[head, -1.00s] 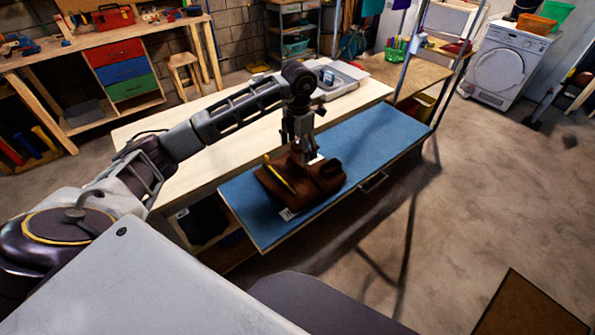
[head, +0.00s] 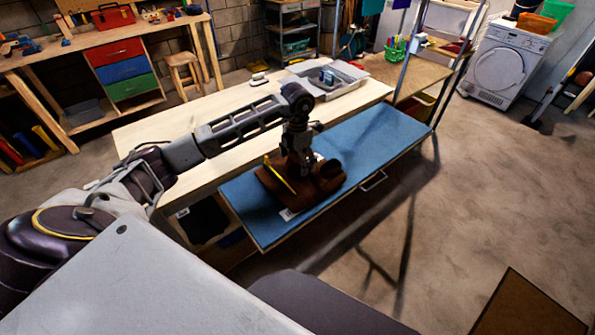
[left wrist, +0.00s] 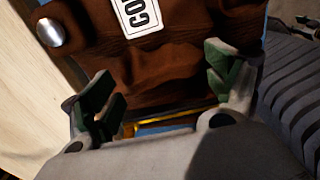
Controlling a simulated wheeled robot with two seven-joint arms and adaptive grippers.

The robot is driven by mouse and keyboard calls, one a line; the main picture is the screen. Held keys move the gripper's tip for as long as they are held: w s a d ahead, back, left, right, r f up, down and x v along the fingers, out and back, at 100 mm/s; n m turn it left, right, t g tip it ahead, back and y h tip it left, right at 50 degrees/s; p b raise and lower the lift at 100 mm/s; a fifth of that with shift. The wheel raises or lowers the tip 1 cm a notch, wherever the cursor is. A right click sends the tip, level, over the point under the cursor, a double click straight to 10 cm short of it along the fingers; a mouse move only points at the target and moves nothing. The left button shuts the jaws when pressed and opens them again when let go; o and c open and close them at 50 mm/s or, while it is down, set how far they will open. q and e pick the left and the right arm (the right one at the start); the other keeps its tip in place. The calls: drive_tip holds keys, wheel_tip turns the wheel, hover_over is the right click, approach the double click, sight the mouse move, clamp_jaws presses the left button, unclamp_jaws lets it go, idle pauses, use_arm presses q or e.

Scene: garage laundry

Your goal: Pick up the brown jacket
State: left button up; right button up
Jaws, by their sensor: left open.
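The brown jacket (head: 322,185) lies bunched up on the blue surface of a low pull-out board. It also fills the upper part of the left wrist view (left wrist: 175,70), with a white lettered label and a round metal stud. A yellow strip (head: 279,174) lies across the jacket's left side. My left gripper (head: 304,170) points down right over the jacket, at or very near its cloth. In the left wrist view its green-padded fingers (left wrist: 165,95) are wide apart with jacket cloth beyond and between them. I cannot tell whether they touch it. My right gripper is not in view.
The blue board (head: 385,140) is clear to the right of the jacket. Behind it is a pale wooden bench top (head: 190,140) with a grey tray (head: 352,72). A shelf post stands at the board's far right end. Open floor lies at the right.

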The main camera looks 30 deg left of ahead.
use_arm(q)
drive_tip(key=shift+c, duration=1.4)
drive_tip(key=c, duration=0.5)
drive_tip(key=shift+c, duration=1.1)
drive_tip(key=c, duration=1)
drive_tip(key=shift+r, duration=0.1)
clamp_jaws()
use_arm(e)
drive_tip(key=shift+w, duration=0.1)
